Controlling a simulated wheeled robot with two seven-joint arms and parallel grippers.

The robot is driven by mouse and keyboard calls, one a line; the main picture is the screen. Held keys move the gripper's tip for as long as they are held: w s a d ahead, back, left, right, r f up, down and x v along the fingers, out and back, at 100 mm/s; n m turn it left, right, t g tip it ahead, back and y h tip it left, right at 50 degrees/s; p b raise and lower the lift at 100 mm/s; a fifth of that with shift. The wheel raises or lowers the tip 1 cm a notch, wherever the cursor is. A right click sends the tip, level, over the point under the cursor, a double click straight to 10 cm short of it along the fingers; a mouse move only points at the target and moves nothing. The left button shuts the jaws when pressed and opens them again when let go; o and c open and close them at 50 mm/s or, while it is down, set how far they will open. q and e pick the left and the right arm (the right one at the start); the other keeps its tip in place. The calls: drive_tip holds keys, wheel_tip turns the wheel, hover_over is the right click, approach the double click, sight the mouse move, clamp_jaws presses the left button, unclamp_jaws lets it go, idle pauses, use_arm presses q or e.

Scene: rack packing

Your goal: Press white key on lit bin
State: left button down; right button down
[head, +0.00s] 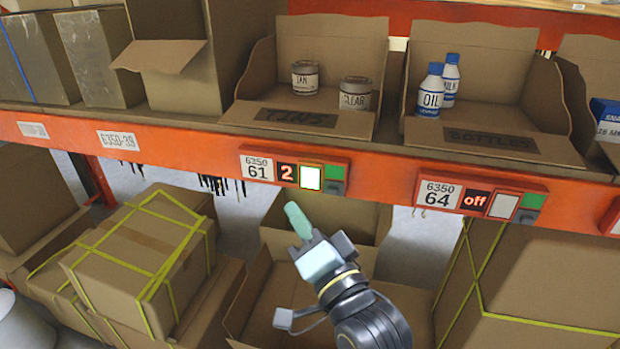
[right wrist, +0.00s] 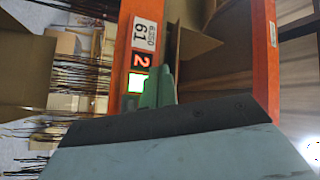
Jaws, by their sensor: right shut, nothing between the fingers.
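The lit bin's panel, labelled 6350 61 (head: 258,167), is on the orange shelf beam and shows a red 2 (head: 287,173). Its white key (head: 310,177) glows, with a green key (head: 334,173) to its right. The white key also shows in the right wrist view (right wrist: 138,83), partly beside my fingertips. My right gripper (head: 293,212) is shut and empty, its tips just below the panel in the head view. I cannot tell whether they touch it. The left gripper is not in view.
A second panel, 6350 64 (head: 440,193), reads "off" with an unlit white key (head: 503,206). Open bins of tins (head: 356,93) and bottles (head: 430,90) sit above the beam. Strapped cartons (head: 145,250) stand below left, and an open carton (head: 270,290) lies beneath my right arm.

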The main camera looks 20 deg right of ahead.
sight(302, 174)
drive_tip(key=w+d, duration=0.3)
drive_tip(key=w, duration=0.2)
drive_tip(key=shift+w+d, duration=0.25)
drive_tip(key=shift+d, duration=0.1)
idle(1.8)
drive_tip(key=shift+w+d, duration=0.25)
drive_tip(key=shift+w, duration=0.1)
drive_tip(key=shift+w+d+p, duration=0.2)
drive_tip(key=shift+w+p, duration=0.15)
idle(0.8)
drive_tip(key=shift+s, duration=0.1)
drive_tip(key=shift+s+a+p, duration=0.4)
drive_tip(key=shift+s+a, duration=0.05)
drive_tip(key=shift+s, duration=0.15)
